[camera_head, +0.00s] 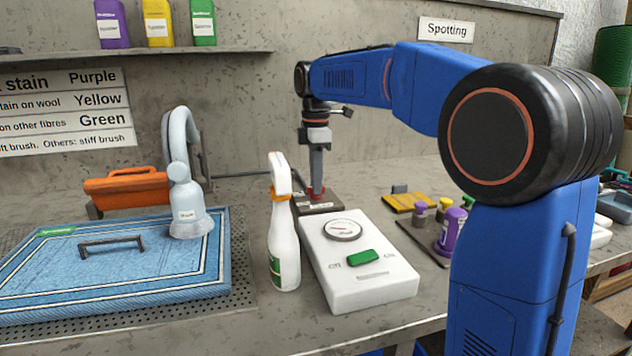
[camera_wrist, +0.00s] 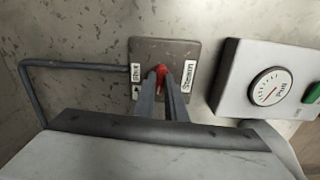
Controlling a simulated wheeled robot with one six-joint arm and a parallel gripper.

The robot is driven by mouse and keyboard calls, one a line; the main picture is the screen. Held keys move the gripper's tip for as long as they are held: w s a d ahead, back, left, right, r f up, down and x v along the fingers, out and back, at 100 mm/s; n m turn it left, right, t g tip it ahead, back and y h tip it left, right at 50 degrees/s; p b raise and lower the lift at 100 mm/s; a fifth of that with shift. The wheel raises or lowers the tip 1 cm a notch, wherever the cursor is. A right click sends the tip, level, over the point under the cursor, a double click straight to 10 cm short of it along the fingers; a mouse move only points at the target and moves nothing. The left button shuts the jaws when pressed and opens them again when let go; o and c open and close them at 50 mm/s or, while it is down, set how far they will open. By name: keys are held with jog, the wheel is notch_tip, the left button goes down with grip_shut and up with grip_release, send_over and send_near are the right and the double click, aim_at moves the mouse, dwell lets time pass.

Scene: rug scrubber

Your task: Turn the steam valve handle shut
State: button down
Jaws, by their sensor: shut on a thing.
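The steam valve handle (camera_wrist: 161,70) is small and red. It stands on a grey-brown valve plate (camera_wrist: 148,48) with a label on each side, the right one reading "Steam". My gripper (camera_wrist: 162,80) points down at the plate, its two fingers close together on the red handle, hiding part of it. The handle's exact angle is hard to tell.
A white box (camera_head: 372,287) with a gauge and green switch stands in front of the plate. A white spray bottle (camera_head: 285,240) stands at its left. A grey pipe (camera_wrist: 75,65) runs left from the plate. A blue rug (camera_head: 170,267) lies left. Small bottles (camera_head: 452,230) stand right.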

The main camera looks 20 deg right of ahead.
jog(key=m, duration=0.3)
jog(key=shift+m, duration=0.4)
jog(key=m, duration=0.4)
jog(key=shift+m, duration=0.3)
jog(key=m, duration=0.4)
jog(key=shift+m, duration=2.4)
jog(key=c, duration=1.8)
grip_release()
notch_tip(320, 180, up, 18)
jog(key=shift+f, duration=0.25)
